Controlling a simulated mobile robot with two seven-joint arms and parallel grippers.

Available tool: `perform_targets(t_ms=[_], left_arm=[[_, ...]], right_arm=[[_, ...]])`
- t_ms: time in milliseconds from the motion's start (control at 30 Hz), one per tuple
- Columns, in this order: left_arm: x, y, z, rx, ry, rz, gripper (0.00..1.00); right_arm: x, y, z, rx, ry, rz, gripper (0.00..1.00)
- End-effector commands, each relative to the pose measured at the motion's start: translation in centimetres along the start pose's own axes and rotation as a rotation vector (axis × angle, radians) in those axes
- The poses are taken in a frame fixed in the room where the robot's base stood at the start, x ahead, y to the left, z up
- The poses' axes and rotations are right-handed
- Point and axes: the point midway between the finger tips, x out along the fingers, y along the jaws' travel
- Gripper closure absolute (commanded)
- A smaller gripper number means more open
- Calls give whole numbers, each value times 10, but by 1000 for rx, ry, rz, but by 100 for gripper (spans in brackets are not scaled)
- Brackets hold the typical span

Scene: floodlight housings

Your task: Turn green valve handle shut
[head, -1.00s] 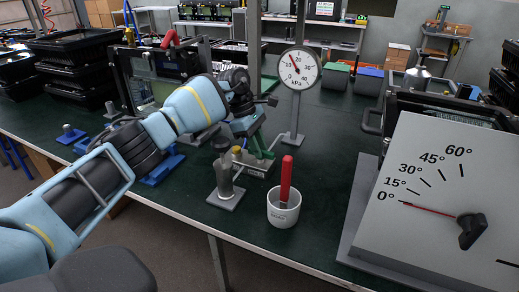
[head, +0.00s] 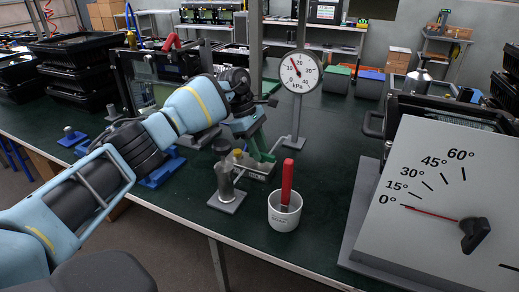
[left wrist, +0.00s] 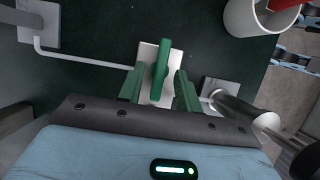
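The green valve handle (left wrist: 160,62) is a narrow bar over a pale base plate (left wrist: 147,53) in the left wrist view. My left gripper (left wrist: 160,72) has green fingers, one on each side of the handle, with a visible gap to each. It is open and not closed on the handle. In the head view my left gripper (head: 258,148) is down at the valve behind the grey post, and its fingers and the handle are hard to tell apart. The pressure gauge (head: 300,71) stands behind on a pole. My right gripper is not in view.
A grey post on a square base (head: 227,199) and a white cup (head: 284,218) with a red-handled tool (head: 287,180) stand close in front of the valve. A large angle-dial box (head: 425,240) is at the right. Green table surface is free between cup and box.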

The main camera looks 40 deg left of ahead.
Motion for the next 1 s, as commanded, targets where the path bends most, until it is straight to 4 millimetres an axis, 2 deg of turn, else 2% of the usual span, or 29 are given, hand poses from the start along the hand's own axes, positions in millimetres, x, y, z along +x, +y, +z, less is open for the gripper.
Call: perform_targets(t_ms=[200,433,600,1000], left_arm=[[-36,1,0,0,0,4,65],[-64,0,0,0,1,1,65],[-70,0,-1,-1,1,0,65],[-70,0,-1,0,1,0,65]], right_arm=[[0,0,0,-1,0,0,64],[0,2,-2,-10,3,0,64],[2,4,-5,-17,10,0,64],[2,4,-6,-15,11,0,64]])
